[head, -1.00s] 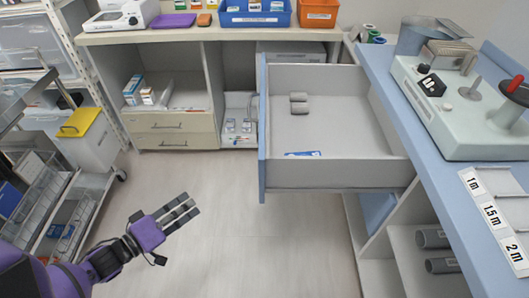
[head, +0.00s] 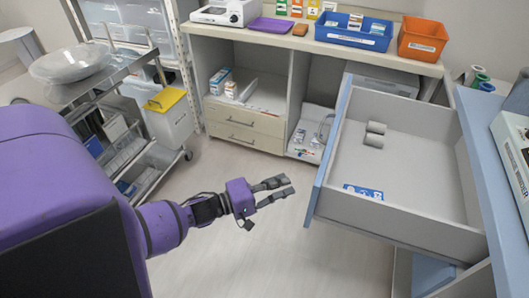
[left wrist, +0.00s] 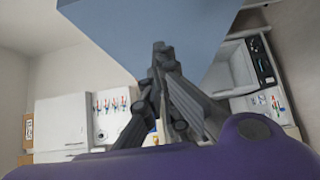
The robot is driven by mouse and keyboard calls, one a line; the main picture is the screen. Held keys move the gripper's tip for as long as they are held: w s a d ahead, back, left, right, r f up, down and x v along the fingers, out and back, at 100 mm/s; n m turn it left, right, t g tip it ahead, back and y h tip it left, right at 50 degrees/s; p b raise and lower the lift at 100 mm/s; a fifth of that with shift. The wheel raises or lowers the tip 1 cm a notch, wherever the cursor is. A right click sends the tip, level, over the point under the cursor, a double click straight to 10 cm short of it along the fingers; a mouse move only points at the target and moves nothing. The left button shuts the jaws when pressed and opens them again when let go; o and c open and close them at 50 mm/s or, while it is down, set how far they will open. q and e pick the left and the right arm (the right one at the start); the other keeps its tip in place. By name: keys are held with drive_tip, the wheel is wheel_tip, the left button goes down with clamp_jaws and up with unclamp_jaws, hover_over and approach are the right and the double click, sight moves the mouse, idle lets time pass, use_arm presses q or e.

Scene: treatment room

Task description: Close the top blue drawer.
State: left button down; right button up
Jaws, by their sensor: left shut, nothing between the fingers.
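The top blue drawer (head: 325,170) stands pulled out from the blue-topped counter at the right of the head view. Its blue front faces left, toward my left arm. Inside its grey box lie two small grey rolls and a blue-and-white packet (head: 363,192). My left gripper (head: 290,186) is shut and empty, just left of the drawer front in the head view, with a small gap in the picture. In the left wrist view the gripper (left wrist: 160,48) points at a large blue panel (left wrist: 165,25), likely the drawer front. My right gripper is not in view.
A metal trolley (head: 88,85) with a clear bowl stands at the left. A back counter (head: 270,40) holds a blue bin (head: 354,32) and an orange bin (head: 422,38). The floor (head: 250,260) between trolley and drawer is clear.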

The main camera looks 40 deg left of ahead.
use_arm(q)
drive_tip(key=d, duration=0.2)
drive_tip(key=w+d, duration=0.1)
drive_tip(key=d, duration=0.1)
drive_tip(key=shift+w+p, duration=0.2)
drive_tip(key=shift+p, duration=0.1)
drive_tip(key=shift+d, duration=0.1)
